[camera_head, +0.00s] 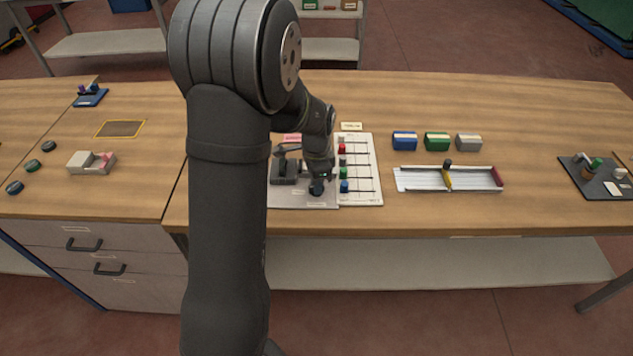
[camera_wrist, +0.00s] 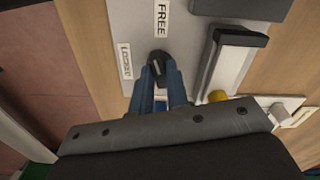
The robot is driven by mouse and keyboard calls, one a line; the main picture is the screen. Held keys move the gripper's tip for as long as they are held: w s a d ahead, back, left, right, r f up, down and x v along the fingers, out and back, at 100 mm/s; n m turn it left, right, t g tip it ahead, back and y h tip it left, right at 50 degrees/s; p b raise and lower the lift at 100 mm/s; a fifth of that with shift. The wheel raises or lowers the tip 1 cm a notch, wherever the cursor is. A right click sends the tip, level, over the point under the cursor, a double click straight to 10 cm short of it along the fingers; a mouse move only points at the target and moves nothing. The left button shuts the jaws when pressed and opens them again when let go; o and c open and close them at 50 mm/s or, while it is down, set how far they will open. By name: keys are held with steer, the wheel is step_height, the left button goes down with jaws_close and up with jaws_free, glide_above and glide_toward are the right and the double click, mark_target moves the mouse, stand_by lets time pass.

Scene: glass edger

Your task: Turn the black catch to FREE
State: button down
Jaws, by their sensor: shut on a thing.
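The black catch (camera_wrist: 158,61) is a small dark knob on a light grey panel (camera_wrist: 185,45). My gripper (camera_wrist: 162,72) is shut on it, with a blue finger on each side. The fingers hide part of the catch, and I cannot tell exactly where it points. The FREE label (camera_wrist: 162,17) is on the panel beyond the catch, and the LOCKED label (camera_wrist: 125,61) is to its left. In the head view my gripper (camera_head: 318,184) is low over the panel (camera_head: 290,201), and the catch cannot be told apart from it there.
A pale block with a dark top (camera_wrist: 240,37) stands right of the catch, near a yellow knob (camera_wrist: 217,96). In the head view a white board with coloured knobs (camera_head: 372,190) adjoins the panel's right side. A slide rail (camera_head: 480,180) lies further right. The bench front is clear.

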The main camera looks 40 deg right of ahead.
steer(key=shift+m, duration=1.6)
steer(key=c, duration=1.4)
jaws_free()
step_height(320, 180, up, 17)
steer(key=shift+r, duration=0.2)
step_height(320, 180, down, 18)
steer(key=shift+r, duration=0.25)
